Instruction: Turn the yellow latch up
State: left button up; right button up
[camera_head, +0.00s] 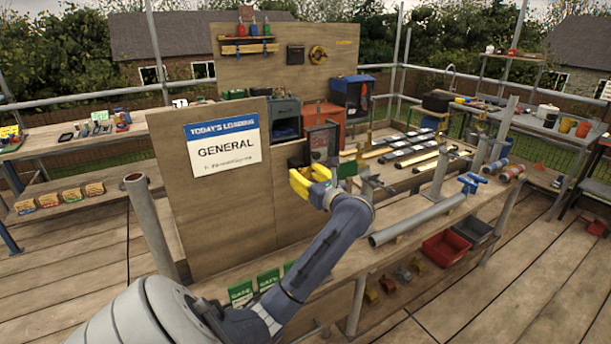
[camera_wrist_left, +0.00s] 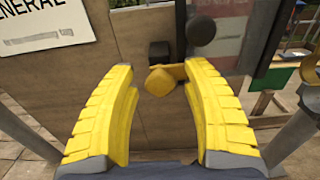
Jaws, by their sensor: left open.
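The yellow latch (camera_wrist_left: 160,80) shows in the left wrist view, in front of a wooden panel. My left gripper (camera_head: 308,178) has thick yellow ribbed fingers and is open. In the left wrist view its fingers stand either side of the latch's blunt end, and the right fingertip overlaps the bar; I cannot tell if they touch. In the head view the gripper hides the latch. My right gripper is not in view.
A wooden board with a GENERAL sign (camera_head: 226,145) stands left of my gripper. A dark round knob (camera_wrist_left: 201,29) is above the latch. A workbench to the right holds a grey pipe (camera_head: 418,219) and a blue-handled clamp (camera_head: 471,184). Green cards stand below my arm.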

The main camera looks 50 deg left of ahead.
pick_arm(q)
grip_shut()
dwell(0.5)
jog(key=n, duration=0.8)
jog(key=shift+n, duration=0.4)
jog(key=n, duration=0.4)
jog(key=shift+n, duration=2.5)
